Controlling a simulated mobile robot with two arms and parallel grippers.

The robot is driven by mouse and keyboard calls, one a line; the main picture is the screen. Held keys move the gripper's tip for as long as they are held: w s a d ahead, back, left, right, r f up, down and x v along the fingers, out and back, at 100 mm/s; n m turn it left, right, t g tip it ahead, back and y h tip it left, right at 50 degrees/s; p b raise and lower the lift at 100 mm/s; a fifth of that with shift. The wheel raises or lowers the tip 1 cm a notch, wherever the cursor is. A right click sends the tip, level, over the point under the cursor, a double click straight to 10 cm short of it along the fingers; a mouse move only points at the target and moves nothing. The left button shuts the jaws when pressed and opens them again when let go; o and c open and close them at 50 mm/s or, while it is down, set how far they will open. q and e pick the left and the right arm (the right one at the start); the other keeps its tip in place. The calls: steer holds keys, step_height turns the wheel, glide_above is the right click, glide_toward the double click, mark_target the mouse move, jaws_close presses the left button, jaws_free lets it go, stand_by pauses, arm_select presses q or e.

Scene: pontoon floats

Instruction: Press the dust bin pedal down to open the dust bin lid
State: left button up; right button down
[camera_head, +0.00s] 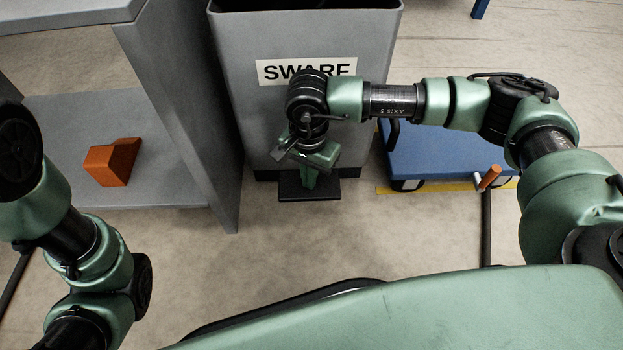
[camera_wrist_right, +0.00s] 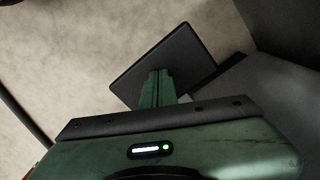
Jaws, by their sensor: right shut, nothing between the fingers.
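The dust bin (camera_head: 350,120) is a tall grey box with a "SWARF" label, at the top middle of the head view. A dark strip shows at its top edge; I cannot tell from it how the lid stands. Its pedal (camera_head: 328,190) is a flat black plate low at the front, also in the right wrist view (camera_wrist_right: 192,55). My right gripper (camera_head: 309,184) is shut and empty, pointing down with its fingertips over the pedal. In the right wrist view the fingers (camera_wrist_right: 157,85) overlap the plate; contact is not clear. My left gripper is out of view.
A grey shelf unit (camera_head: 185,110) with an orange block (camera_head: 112,162) stands left of the bin. A blue platform cart (camera_head: 440,160) with an orange-gripped handle (camera_head: 489,178) is to the right, by a yellow floor line. The floor (camera_head: 270,235) before the bin is clear.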

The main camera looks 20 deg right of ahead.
steer(key=shift+w+d+f+b, duration=0.15)
steer(key=shift+f+b, duration=1.45)
steer(key=shift+f, duration=0.95)
steer(key=shift+r+p, duration=1.3)
steer(key=shift+r, duration=0.45)
steer(key=shift+r+p, duration=2.75)
steer(key=shift+r, duration=1.2)
